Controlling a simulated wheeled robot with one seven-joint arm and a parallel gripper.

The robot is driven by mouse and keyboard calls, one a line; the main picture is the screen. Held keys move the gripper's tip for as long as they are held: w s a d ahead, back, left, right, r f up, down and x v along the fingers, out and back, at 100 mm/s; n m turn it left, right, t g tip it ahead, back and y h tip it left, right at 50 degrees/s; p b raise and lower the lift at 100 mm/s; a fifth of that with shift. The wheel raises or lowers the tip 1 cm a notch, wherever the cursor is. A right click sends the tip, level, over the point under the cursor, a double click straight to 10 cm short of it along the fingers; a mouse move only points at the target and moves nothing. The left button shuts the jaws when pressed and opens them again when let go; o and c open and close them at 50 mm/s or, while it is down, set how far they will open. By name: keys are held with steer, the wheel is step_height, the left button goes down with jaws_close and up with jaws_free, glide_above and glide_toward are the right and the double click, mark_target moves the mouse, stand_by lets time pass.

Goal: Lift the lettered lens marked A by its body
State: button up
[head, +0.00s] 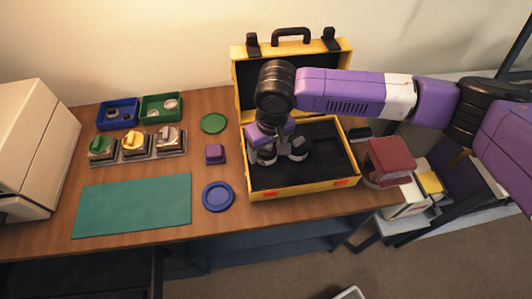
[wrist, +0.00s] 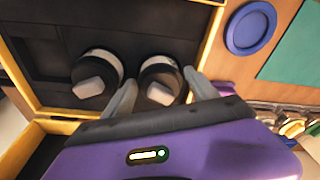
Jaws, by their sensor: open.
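Two black lenses with pale rings and pale blocks on top stand in the open yellow case. In the wrist view one is at the left (wrist: 97,72) and one is at the right (wrist: 160,72). I cannot read a letter on either, so I cannot tell which is A. My gripper (wrist: 162,92) is open, with its grey fingers on either side of the right lens; contact is not clear. In the head view my gripper (head: 268,146) is down in the case, partly hiding the lenses.
The yellow case (head: 305,191) has its lid up behind. To its left are a blue dish (head: 218,196), a purple block (head: 215,154), a green disc (head: 213,123), a green mat (head: 132,206), a stand with coloured knobs (head: 136,150) and blue (head: 117,128) and green bins (head: 161,120).

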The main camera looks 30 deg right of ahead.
steer(key=c, duration=1.1)
steer(key=shift+r, duration=0.1)
